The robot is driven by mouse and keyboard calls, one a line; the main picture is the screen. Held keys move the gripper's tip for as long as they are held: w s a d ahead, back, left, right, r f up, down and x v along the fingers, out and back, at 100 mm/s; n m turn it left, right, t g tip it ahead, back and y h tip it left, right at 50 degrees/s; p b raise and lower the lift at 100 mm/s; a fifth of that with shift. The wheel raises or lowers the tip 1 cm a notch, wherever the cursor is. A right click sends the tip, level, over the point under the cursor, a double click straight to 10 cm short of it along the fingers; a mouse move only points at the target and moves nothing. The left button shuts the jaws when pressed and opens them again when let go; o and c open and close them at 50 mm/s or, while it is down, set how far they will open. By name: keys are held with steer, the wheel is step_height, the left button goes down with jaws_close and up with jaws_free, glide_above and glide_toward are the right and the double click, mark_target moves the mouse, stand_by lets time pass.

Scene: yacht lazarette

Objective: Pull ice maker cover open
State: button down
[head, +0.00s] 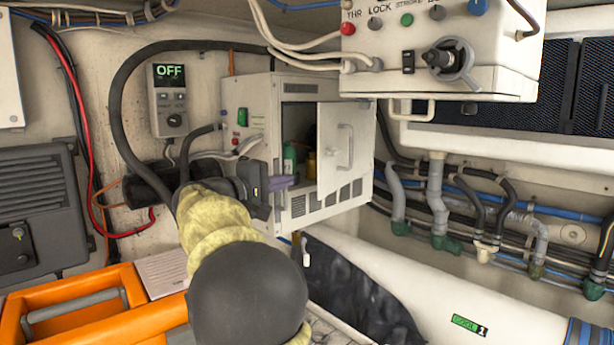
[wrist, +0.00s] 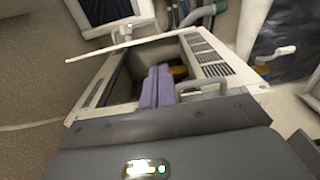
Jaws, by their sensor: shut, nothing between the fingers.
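A white box-shaped unit (head: 251,122), apparently the ice maker, is fixed to the back wall. Its white cover (head: 342,149) with a pale bar handle (head: 346,146) stands swung open toward the right, uncovering a dark inside. In the wrist view the cover (wrist: 150,43) shows nearly edge-on beyond the opening. My gripper (head: 288,182) has purple fingers, closed together and empty, at the lower left of the opening. The fingers also show in the wrist view (wrist: 158,86), in front of the opening; I cannot tell whether the tips are inside. They are apart from the cover's handle.
A green bottle (head: 290,160) and a yellow item (head: 311,166) are inside the unit. A white control box (head: 440,50) overhangs at upper right. Hoses and pipes (head: 437,205) run along the right. An orange crate (head: 85,305) sits at lower left.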

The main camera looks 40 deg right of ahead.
steer(key=w+d+p, duration=0.1)
steer(key=d+p, duration=0.2)
steer(key=d, duration=0.7)
steer(key=shift+w, duration=0.2)
steer(key=shift+s+a+f+b, duration=0.1)
steer(key=shift+s+b, duration=0.05)
steer(key=shift+b, duration=0.2)
